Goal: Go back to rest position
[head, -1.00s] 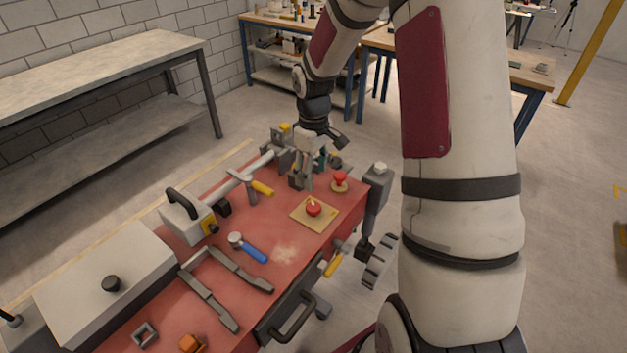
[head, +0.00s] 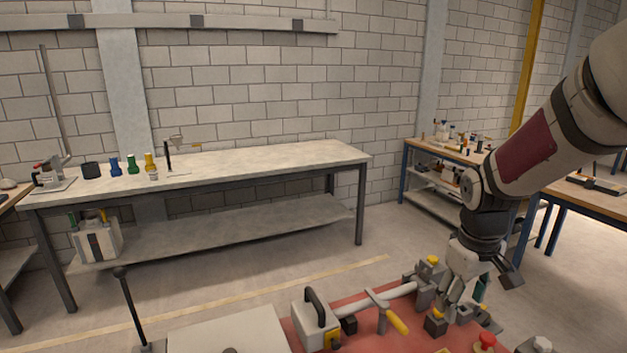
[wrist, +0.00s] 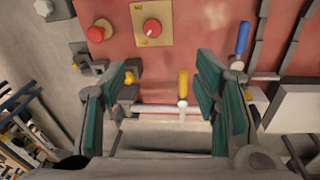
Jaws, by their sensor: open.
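My gripper (wrist: 165,105) is open and empty in the wrist view, its green-padded fingers spread wide above the red bench top (wrist: 200,70). In the head view my gripper (head: 452,305) hangs at the lower right, over the far end of the red bench. Between the fingers in the wrist view are a grey bar and a tool with a yellow handle (wrist: 183,84). The yellow-handled tool also shows in the head view (head: 396,322), left of my gripper. I cannot tell how far the fingertips are above the bench.
A red button (head: 487,339) sits near my gripper. A grey housing with a black handle (head: 316,325) stands on the bench. In the wrist view a red knob on a yellow plate (wrist: 152,27) and a blue-handled tool (wrist: 242,38) lie ahead. A long worktable (head: 250,162) stands by the wall.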

